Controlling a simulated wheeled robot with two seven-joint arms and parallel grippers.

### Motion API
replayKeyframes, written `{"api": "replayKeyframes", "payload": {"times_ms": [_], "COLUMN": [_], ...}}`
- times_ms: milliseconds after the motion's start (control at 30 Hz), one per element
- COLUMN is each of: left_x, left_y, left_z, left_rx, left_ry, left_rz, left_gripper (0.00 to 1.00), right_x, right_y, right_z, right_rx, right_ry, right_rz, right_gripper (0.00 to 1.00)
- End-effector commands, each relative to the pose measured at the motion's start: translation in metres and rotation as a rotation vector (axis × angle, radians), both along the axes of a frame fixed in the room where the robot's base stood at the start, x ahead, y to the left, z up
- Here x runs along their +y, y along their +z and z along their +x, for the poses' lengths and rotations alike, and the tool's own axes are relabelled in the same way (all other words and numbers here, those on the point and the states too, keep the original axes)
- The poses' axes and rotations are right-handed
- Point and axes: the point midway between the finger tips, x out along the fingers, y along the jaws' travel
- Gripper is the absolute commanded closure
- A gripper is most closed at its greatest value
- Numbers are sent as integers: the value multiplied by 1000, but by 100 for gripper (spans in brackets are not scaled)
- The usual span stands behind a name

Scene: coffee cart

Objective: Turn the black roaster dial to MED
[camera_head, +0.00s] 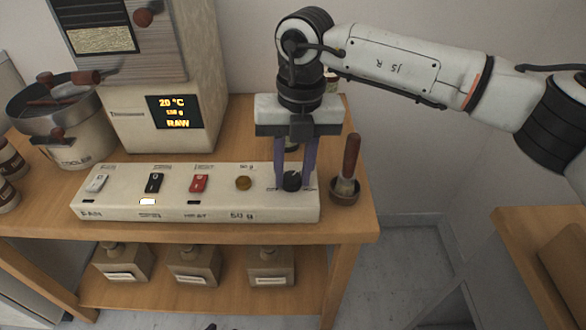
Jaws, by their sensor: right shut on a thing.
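The black roaster dial (292,182) is a small round knob at the right end of the cream control panel (120,211). My right gripper (293,186) points down at it, with its two dark fingers on either side of the knob, shut on it. The fingers and wrist cover part of the dial and the markings around it, so I cannot read its setting. The roaster (215,75) stands behind the panel, and its display (175,111) reads 20 °C and RAW. My left gripper is not in view.
Left of the dial, the panel carries a brown knob (243,183), a red switch (199,183), a black switch (155,182) and a white switch (96,183). A wooden-handled brush (350,160) stands in a small cup close to the panel's right end. A metal cooler pot (75,145) stands left.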

Motion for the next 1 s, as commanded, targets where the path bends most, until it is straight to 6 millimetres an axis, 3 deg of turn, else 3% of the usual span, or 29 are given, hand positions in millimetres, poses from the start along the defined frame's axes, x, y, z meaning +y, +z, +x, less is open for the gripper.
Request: {"api": "replayKeyframes", "payload": {"times_ms": [67,100,200,567,1000], "left_x": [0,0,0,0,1], "left_y": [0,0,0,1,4], "left_z": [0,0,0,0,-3], "left_rx": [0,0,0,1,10], "left_ry": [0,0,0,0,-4], "left_rz": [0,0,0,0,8], "left_gripper": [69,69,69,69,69], "right_x": [1,1,1,0,-5], "right_y": [1,1,1,7,86], "right_z": [1,1,1,1,2], "right_rx": [-3,-3,-3,-3,-4], "right_ry": [0,0,0,0,0], "right_rz": [3,3,2,0,2], "right_gripper": [94,65,53,53,53]}}
